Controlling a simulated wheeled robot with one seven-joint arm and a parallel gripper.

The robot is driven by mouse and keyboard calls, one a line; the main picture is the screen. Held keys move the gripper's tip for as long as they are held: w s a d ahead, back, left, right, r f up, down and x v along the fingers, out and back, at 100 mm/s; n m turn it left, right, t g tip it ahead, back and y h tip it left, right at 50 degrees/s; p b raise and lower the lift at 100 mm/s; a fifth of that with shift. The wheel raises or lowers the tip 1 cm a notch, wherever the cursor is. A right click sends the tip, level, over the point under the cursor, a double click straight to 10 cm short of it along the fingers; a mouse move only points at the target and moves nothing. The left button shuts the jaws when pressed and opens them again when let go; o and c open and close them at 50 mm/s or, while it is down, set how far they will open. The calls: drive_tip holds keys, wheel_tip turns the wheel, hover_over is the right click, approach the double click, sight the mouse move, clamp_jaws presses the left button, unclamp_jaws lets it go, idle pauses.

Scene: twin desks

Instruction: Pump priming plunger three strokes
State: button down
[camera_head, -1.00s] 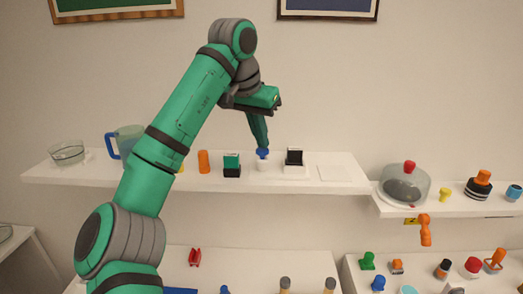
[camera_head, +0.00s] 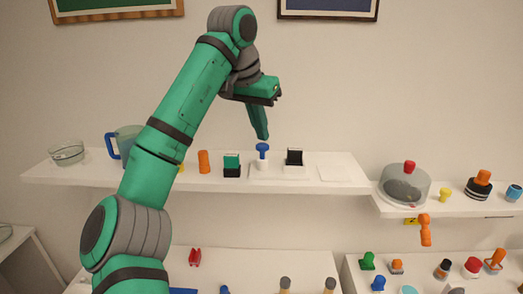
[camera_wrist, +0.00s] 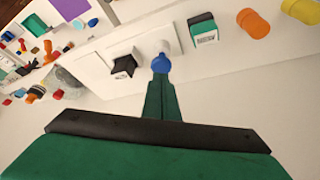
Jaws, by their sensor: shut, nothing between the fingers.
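The priming plunger (camera_head: 262,148) has a blue knob on a white stem and stands upright on a thin white plate on the upper shelf. It also shows in the wrist view (camera_wrist: 160,64), just beyond my fingertips. My gripper (camera_head: 265,138) is shut and empty, with its fingertips just above the blue knob. A small gap seems to show between them in the head view. The knob sits raised, with the stem showing beneath it. In the wrist view my gripper (camera_wrist: 162,84) points at the knob and its tips overlap the knob's edge in the picture.
On the shelf (camera_head: 325,188), a green-and-black block (camera_head: 232,166) and an orange cylinder (camera_head: 204,161) stand left of the plunger. A black-topped block (camera_head: 294,158) stands close on its right. A glass dome with a red knob (camera_head: 410,168) stands on the lower right shelf.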

drive_tip(key=shift+f, duration=0.85)
idle(2.1)
drive_tip(key=shift+r, duration=0.85)
drive_tip(key=shift+f, duration=1.45)
drive_tip(key=shift+r, duration=0.55)
idle(0.6)
drive_tip(key=shift+r, duration=0.9)
drive_tip(key=shift+r, duration=0.1)
drive_tip(key=shift+r, duration=2.15)
